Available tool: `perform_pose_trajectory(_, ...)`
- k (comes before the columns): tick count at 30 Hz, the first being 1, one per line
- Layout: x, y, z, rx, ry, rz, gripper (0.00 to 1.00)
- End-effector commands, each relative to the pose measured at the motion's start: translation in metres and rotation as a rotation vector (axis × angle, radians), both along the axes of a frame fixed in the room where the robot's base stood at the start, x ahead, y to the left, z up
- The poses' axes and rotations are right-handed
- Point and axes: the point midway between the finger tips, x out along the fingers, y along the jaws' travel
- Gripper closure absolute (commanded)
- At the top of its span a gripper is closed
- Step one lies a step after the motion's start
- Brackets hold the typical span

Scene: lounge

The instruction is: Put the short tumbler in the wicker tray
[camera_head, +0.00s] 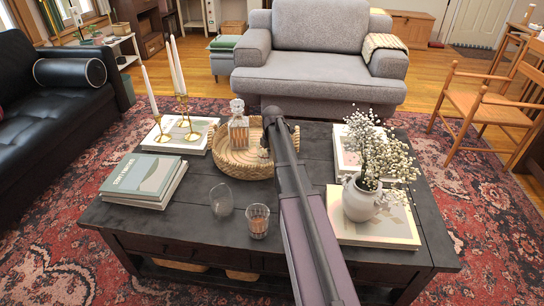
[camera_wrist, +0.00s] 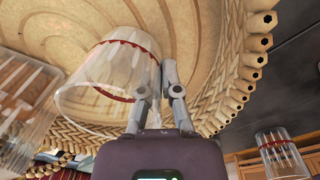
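The round wicker tray (camera_head: 242,168) is on the dark coffee table; its floor and braided wall fill much of the wrist view (camera_wrist: 215,105). My gripper (camera_head: 265,155) reaches down over the tray's right part. In the wrist view its fingertips (camera_wrist: 162,64) are close together at the side wall of a clear, wide tumbler (camera_wrist: 100,82), one finger on each side. I take this as the short tumbler; it shows against the tray floor. I cannot tell whether its base touches. In the head view I cannot make it out clearly beside my arm.
A glass decanter (camera_head: 238,130) stands in the tray, left of my gripper. Two other glasses (camera_head: 221,200) (camera_head: 258,221) stand on the table in front of the tray. Books (camera_head: 143,178) and candlesticks are at left; a flower vase (camera_head: 362,200) on books is at right.

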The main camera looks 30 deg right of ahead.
Motion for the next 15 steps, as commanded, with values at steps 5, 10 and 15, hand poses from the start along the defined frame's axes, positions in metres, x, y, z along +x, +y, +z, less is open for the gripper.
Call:
perform_pose_trajectory(5,0.0000,0.0002,-0.0039,0.000,0.000,0.000,1.00)
perform_pose_trajectory(10,0.0001,0.0002,-0.0029,0.000,0.000,0.000,0.57)
perform_pose_trajectory(15,0.0001,0.0003,-0.0028,0.000,0.000,0.001,0.57)
